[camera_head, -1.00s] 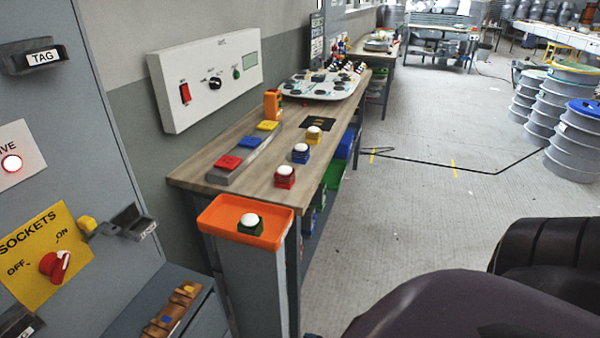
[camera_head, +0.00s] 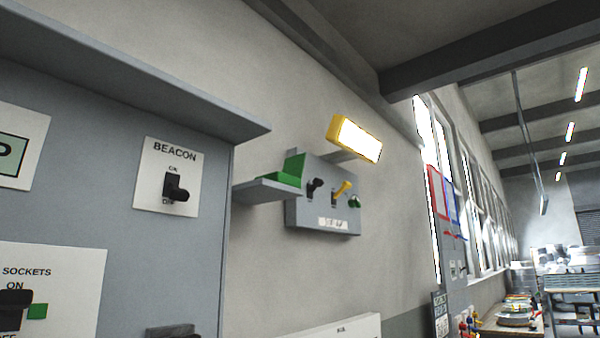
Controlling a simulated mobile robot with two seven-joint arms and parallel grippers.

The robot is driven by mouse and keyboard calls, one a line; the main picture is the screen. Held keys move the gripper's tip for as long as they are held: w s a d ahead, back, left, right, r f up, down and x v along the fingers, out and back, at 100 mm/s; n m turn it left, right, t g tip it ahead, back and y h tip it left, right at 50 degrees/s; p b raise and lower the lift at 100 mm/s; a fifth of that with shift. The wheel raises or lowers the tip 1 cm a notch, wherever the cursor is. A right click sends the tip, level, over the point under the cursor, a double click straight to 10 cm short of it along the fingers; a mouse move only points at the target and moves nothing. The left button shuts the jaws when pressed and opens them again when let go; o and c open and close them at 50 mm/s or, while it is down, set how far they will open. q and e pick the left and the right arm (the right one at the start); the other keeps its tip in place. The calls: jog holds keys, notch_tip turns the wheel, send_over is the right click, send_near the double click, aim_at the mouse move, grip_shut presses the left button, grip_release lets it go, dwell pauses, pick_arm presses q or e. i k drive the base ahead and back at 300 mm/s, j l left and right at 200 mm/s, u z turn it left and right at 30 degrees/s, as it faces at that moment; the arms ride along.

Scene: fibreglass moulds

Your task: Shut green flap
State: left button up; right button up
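A green piece (camera_head: 294,164) stands up against the wall at the inner end of a small grey shelf (camera_head: 262,191), in the middle of the view. A flat green part (camera_head: 286,179) lies at its foot on the shelf. The upright piece looks like a raised flap, but I cannot tell for sure how the two parts join. Neither of my grippers is in view.
A grey panel (camera_head: 322,212) with black, yellow and green levers is beside the shelf. A lit yellow-framed lamp (camera_head: 354,138) is above. The grey cabinet (camera_head: 105,140) on the left carries a BEACON switch (camera_head: 176,189). A cluttered bench (camera_head: 513,322) is at lower right.

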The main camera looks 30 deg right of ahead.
aim_at(294, 166)
jog(key=i+l, duration=0.1)
jog(key=l, duration=0.5)
jog(key=i+l, duration=0.1)
jog(key=l, duration=1.05)
jog(key=i+l, duration=0.15)
jog(key=l, duration=0.4)
jog(key=i+l, duration=0.1)
jog(key=l, duration=0.5)
jog(key=i+l, duration=0.1)
jog(key=l, duration=0.45)
jog(key=l+u, duration=0.15)
jog(key=l, duration=0.65)
jog(key=i+u, duration=0.1)
jog(key=u, duration=1)
jog(key=k+j+u, duration=0.1)
jog(key=u, duration=0.15)
jog(key=k+j+u, duration=0.1)
jog(key=j+u, duration=0.2)
